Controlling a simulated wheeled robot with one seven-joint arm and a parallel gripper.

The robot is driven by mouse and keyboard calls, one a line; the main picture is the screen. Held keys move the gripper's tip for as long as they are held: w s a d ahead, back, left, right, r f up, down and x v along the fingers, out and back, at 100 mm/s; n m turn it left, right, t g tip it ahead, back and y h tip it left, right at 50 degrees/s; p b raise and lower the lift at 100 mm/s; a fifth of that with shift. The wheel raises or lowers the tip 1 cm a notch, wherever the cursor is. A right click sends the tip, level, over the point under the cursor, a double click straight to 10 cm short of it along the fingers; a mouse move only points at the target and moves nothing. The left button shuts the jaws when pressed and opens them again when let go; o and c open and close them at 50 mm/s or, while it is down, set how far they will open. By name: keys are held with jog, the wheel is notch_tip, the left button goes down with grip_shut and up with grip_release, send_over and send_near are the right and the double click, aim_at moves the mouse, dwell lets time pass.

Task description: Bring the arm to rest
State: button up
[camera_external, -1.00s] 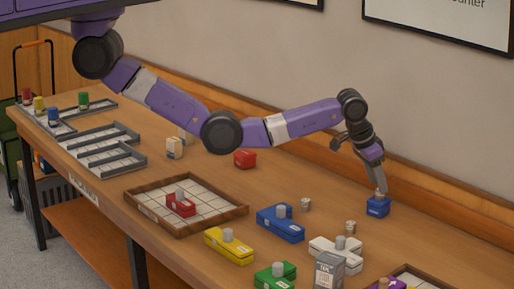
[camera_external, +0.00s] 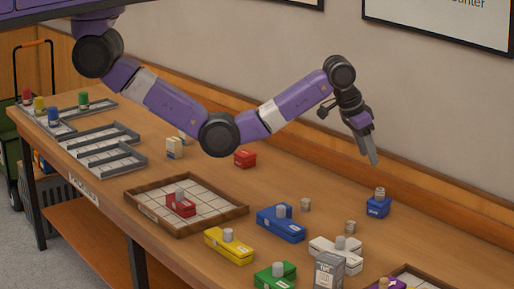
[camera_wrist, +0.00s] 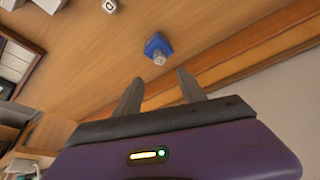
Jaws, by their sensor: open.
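My gripper (camera_external: 371,160) is open and empty, raised above the back right of the table. In the wrist view my gripper (camera_wrist: 160,88) shows two spread fingers with nothing between them. A small blue box with a grey knob (camera_external: 378,206) stands on the table below and slightly right of my gripper, apart from it. The blue box also shows in the wrist view (camera_wrist: 157,45), beyond the fingertips. My arm reaches across from the upper left with its elbow bent low over the table.
A wooden-rimmed tray (camera_external: 145,211) holds a red block (camera_external: 181,205). Blue (camera_external: 281,224), yellow (camera_external: 229,246), green (camera_external: 274,276) and white (camera_external: 335,250) knobbed blocks stand at front right. A red box (camera_external: 245,159) sits beneath the arm. The wall (camera_external: 420,120) runs close behind my gripper.

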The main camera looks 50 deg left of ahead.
jog(key=w+d+r+t+h, duration=0.2)
jog(key=w+r+t+h, duration=0.2)
jog(key=w+r+t, duration=0.25)
jog(key=s+a+f+t, duration=0.2)
jog(key=s+a+f, duration=0.15)
jog(key=a, duration=0.35)
jog(key=s+a+f+t, duration=0.2)
jog(key=s+a+f, duration=0.15)
jog(key=a, duration=0.45)
jog(key=s+a+f+t, duration=0.2)
jog(key=s+a, duration=0.3)
jog(key=a, duration=0.2)
jog(key=s+a+f+n+y, duration=0.1)
jog(key=s+a+y, duration=0.1)
jog(key=s+a, duration=0.5)
jog(key=s+a+n+g+y, duration=0.1)
jog(key=s+a, duration=0.6)
jog(key=s, duration=1)
jog(key=s+a+f+n+g+y, duration=0.1)
jog(key=s+a+n+y, duration=0.1)
jog(key=s+a, duration=0.5)
jog(key=s, duration=0.4)
jog(key=shift+s+f+y, duration=0.3)
jog(key=shift+s+y, duration=0.1)
